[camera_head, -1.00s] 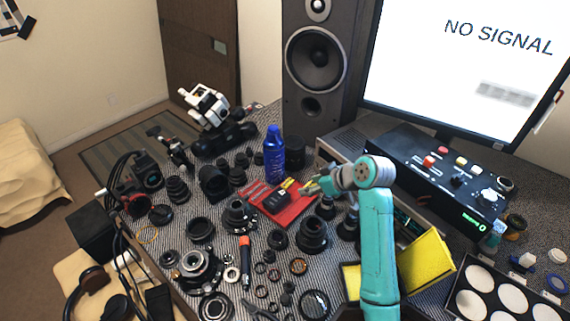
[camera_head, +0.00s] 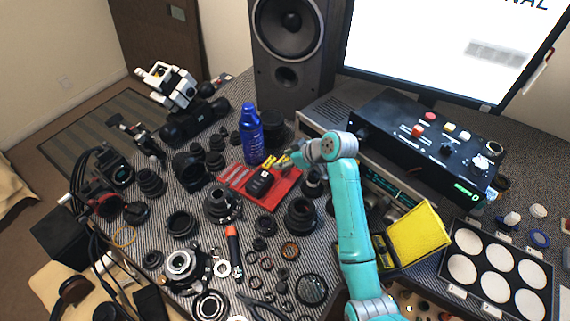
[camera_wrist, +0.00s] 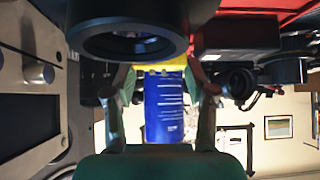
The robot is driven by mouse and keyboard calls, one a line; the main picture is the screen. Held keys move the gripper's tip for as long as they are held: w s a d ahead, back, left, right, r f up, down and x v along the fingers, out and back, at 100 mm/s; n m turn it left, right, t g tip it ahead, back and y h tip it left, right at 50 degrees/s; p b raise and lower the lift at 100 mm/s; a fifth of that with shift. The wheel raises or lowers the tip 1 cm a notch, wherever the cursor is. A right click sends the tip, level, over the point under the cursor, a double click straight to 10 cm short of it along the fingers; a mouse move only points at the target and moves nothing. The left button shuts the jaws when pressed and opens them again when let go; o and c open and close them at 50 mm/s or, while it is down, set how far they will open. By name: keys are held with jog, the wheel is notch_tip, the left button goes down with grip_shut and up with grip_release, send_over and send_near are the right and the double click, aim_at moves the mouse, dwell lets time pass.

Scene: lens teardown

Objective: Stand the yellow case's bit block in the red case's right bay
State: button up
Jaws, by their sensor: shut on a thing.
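In the head view the red case (camera_head: 284,190) lies open on the table, with a black block (camera_head: 259,182) standing in it. My gripper (camera_head: 286,161) is at the case's back right edge, shut on the yellow bit block, which also shows in the wrist view (camera_wrist: 155,71) between the two fingertips (camera_wrist: 160,88). The block appears held above the table; I cannot tell whether it touches the case. The red case also shows at the top right of the wrist view (camera_wrist: 270,6). The yellow case (camera_head: 418,233) stands open to the right of my arm.
A lens (camera_head: 300,215) stands in front of my gripper. A black control box (camera_head: 420,140) is at right. Lenses crowd the table.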

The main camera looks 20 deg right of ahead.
jog(key=shift+f, duration=1.3)
jog(key=shift+f, duration=0.6)
jog(key=o, duration=1)
jog(key=shift+r, duration=0.1)
jog(key=shift+r, duration=0.35)
jog(key=v, duration=1.2)
jog(key=shift+r, duration=0.1)
